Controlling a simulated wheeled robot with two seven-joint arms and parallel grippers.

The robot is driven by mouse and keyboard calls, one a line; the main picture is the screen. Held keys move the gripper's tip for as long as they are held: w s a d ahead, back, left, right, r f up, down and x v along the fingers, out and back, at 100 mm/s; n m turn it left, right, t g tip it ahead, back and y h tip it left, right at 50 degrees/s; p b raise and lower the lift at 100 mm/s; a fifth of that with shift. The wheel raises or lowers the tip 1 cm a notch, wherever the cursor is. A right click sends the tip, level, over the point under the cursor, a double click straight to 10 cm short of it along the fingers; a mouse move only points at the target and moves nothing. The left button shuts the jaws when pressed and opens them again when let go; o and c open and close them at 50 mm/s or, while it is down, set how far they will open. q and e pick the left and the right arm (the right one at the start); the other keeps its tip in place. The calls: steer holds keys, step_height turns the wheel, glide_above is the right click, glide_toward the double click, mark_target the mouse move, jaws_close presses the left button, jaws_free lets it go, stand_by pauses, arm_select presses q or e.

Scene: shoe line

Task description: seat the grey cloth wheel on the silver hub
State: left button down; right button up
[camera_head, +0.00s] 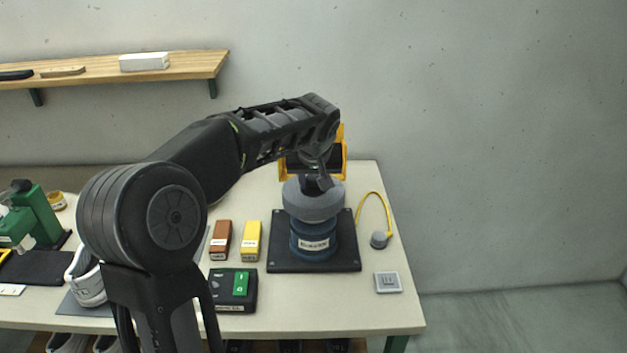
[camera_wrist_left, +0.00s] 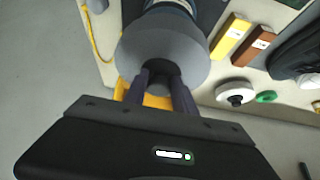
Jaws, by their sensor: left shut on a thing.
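The grey cloth wheel (camera_head: 314,205) sits directly over the blue motor body (camera_head: 313,243), which stands on a black base plate (camera_head: 285,263). My left gripper (camera_head: 318,183) comes from above and behind and is shut on the wheel. In the left wrist view the fingers (camera_wrist_left: 160,88) meet at the dark middle of the wheel (camera_wrist_left: 150,38), with the blue body (camera_wrist_left: 172,5) partly showing beyond it. The silver hub is hidden by the wheel and gripper. I cannot tell whether a gap is left under the wheel. My right gripper is out of view.
A yellow frame (camera_head: 341,165) stands behind the wheel. Brown (camera_head: 220,241) and yellow (camera_head: 251,241) blocks and a switch box (camera_head: 233,290) lie left of the plate. A yellow cord with a grey knob (camera_head: 379,240) and a small grey plate (camera_head: 387,282) lie right.

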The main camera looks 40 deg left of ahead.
arm_select(q)
steer(key=shift+b, duration=0.3)
stand_by(0.8)
steer(key=shift+f+b, duration=0.55)
steer(key=shift+f, duration=0.05)
steer(key=c, duration=1.3)
jaws_free()
steer(key=p+v, duration=0.3)
steer(key=v, duration=0.8)
